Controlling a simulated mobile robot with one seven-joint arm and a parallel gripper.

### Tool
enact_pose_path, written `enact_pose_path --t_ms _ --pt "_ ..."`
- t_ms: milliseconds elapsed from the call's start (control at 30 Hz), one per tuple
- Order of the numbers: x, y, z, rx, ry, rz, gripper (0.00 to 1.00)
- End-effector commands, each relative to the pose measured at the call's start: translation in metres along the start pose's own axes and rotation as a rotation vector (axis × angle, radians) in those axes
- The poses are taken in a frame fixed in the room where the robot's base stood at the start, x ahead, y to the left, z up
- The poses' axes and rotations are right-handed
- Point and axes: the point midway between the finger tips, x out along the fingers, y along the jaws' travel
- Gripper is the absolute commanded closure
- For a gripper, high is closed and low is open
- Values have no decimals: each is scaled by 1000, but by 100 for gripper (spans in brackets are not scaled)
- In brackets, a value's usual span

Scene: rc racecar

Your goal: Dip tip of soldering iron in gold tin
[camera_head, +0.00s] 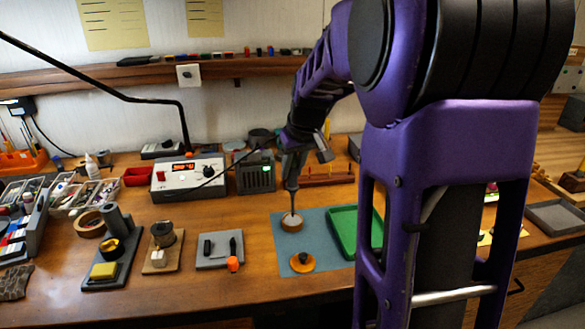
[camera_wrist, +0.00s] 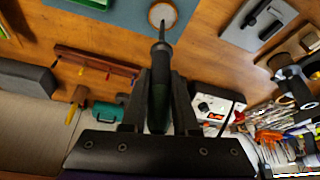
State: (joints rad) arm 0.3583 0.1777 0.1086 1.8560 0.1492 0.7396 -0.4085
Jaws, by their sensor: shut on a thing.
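My gripper (camera_head: 292,160) is shut on the dark soldering iron (camera_head: 291,185), which points down over the blue-grey mat. In the wrist view the iron (camera_wrist: 160,85) sits between the two dark fingers. A small round tin (camera_head: 291,224) with a gold-brown rim and pale inside stands on the mat. The iron's tip appears at or just above the tin's opening; I cannot tell whether it touches the contents. In the wrist view the tip overlaps the tin's edge (camera_wrist: 161,14). An orange-gold disc (camera_head: 303,263) with a dark centre, perhaps a lid, lies in front of the tin.
A green tray (camera_head: 345,228) lies right of the tin, partly behind my arm. A grey pad (camera_head: 219,262) with small dark parts and a soldering station (camera_head: 188,178) stand to the left. A holder (camera_head: 112,270) with a yellow sponge is further left. Bare wood lies in front.

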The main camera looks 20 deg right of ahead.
Motion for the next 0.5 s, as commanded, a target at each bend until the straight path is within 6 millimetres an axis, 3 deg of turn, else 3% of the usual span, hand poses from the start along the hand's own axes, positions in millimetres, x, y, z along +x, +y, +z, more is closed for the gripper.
enact_pose_path --t_ms 500 --pt "4 0 2 0 0 0 100"
